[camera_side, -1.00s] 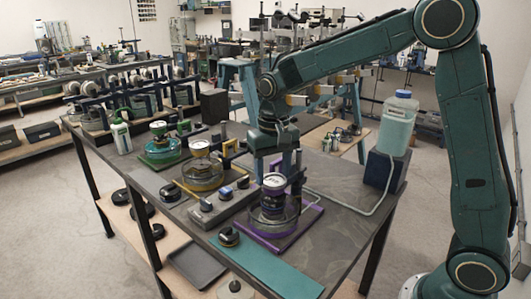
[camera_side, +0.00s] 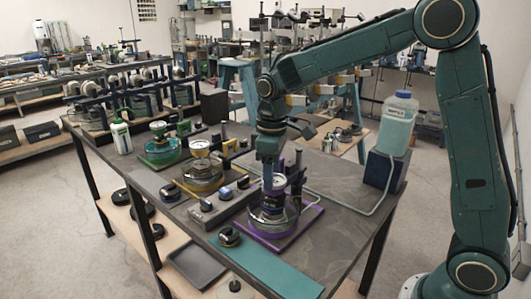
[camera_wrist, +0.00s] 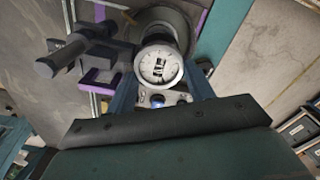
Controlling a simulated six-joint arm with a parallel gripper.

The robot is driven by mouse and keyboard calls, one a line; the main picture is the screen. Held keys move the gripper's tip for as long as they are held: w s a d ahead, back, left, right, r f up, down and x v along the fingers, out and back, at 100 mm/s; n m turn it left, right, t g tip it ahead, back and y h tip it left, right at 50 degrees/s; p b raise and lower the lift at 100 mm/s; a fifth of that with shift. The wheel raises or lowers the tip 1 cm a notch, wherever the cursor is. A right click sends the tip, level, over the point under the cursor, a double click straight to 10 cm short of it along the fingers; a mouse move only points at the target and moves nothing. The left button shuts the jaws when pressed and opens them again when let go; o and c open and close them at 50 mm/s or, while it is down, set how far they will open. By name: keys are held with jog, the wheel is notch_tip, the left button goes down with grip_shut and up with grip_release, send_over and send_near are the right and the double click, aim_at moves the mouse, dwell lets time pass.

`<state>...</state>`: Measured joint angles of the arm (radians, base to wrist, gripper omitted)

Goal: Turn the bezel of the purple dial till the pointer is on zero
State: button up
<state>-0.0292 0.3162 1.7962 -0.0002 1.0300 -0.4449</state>
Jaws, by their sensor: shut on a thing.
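The purple dial (camera_side: 280,181) has a white round face and stands upright on its purple-edged base (camera_side: 298,232) near the front of the bench. In the wrist view its face (camera_wrist: 158,66) shows dark markings, but I cannot read where the pointer stands. My gripper (camera_side: 271,184) is down at the dial from above, its fingers at the dial's rim. In the wrist view my gripper (camera_wrist: 159,76) has one finger on each side of the dial and is shut on its bezel. The fingers hide part of the rim.
Similar stations with a yellow dial (camera_side: 200,148) and a green dial (camera_side: 159,127) stand to the left. A dark block with knobs (camera_side: 214,203) lies beside the purple station. A bottle (camera_side: 398,120) stands on a dark box at right. A teal mat (camera_side: 268,266) covers the front edge.

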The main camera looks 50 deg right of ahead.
jog(key=shift+n, duration=0.5)
jog(key=o, duration=1)
notch_tip(320, 180, up, 14)
jog(key=shift+f, duration=0.1)
jog(key=shift+s, duration=0.1)
dwell(0.5)
